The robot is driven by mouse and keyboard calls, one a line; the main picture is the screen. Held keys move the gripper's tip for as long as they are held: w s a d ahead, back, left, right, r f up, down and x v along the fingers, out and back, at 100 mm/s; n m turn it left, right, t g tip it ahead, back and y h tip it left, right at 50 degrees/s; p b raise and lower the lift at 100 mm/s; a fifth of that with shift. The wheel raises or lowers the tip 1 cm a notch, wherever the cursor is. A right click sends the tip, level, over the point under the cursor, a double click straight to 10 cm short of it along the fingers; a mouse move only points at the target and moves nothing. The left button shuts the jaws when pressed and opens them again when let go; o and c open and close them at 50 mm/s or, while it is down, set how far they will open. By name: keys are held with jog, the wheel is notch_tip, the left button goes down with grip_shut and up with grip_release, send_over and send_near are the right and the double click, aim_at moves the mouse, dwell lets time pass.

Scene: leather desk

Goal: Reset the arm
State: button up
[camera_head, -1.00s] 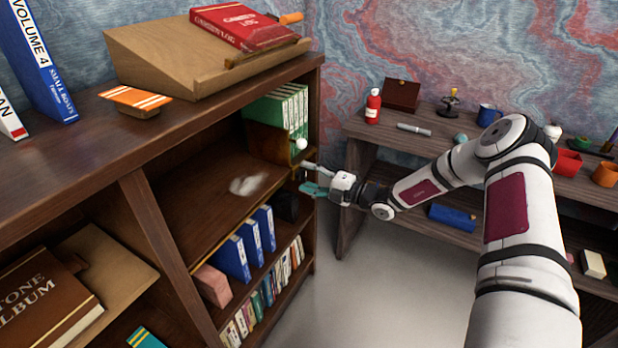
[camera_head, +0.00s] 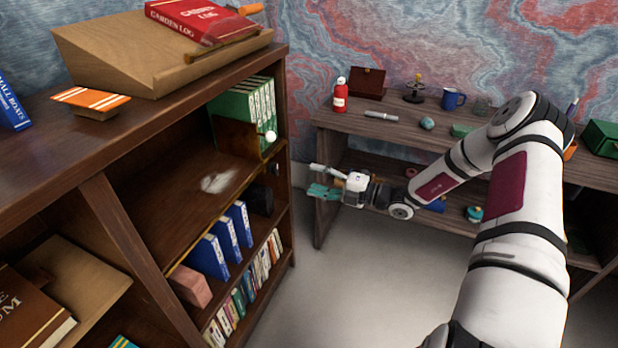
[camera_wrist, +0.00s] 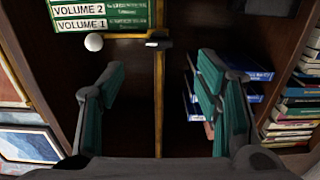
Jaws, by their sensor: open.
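My gripper (camera_head: 318,180) is open and empty in front of the right end of the bookshelf (camera_head: 146,237). Its teal-lined fingers point left towards the shelf. My arm reaches in from the lower right of the head view.
Green binders (camera_head: 243,112) and a white ball (camera_head: 270,136) sit on the upper shelf, blue binders (camera_head: 225,240) below. A desk (camera_head: 400,131) with a red bottle (camera_head: 340,95) and a blue mug (camera_head: 453,98) stands behind my arm. Grey floor (camera_head: 350,290) is clear.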

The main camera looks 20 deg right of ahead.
jog(key=shift+r, duration=0.1)
dwell(0.4)
jog(key=s+a+r+n+g+h, duration=0.2)
jog(key=s+a+r+n+g, duration=0.65)
jog(key=n, duration=0.45)
jog(key=s+a+r+n+g+h, duration=0.1)
jog(key=s+a+r+n+g, duration=0.4)
jog(key=s+a+r+n, duration=0.5)
jog(key=s+d+r+n+t+h, duration=0.1)
jog(key=s+d+r+n+h, duration=0.15)
jog(key=s+n, duration=0.55)
jog(key=s+d+r+n+h, duration=0.1)
jog(key=s+d+n+h, duration=0.25)
jog(key=s+n, duration=0.45)
jog(key=s+d+r+n+t+h, duration=0.1)
jog(key=s+d+r+n+h, duration=0.2)
jog(key=s+n, duration=0.5)
notch_tip(320, 180, up, 15)
jog(key=s+m+t+p, duration=0.1)
jog(key=m+t+p, duration=0.1)
jog(key=p, duration=1.2)
jog(key=shift+s+t+h, duration=0.3)
jog(key=shift+t+h, duration=0.1)
jog(key=shift+t, duration=0.05)
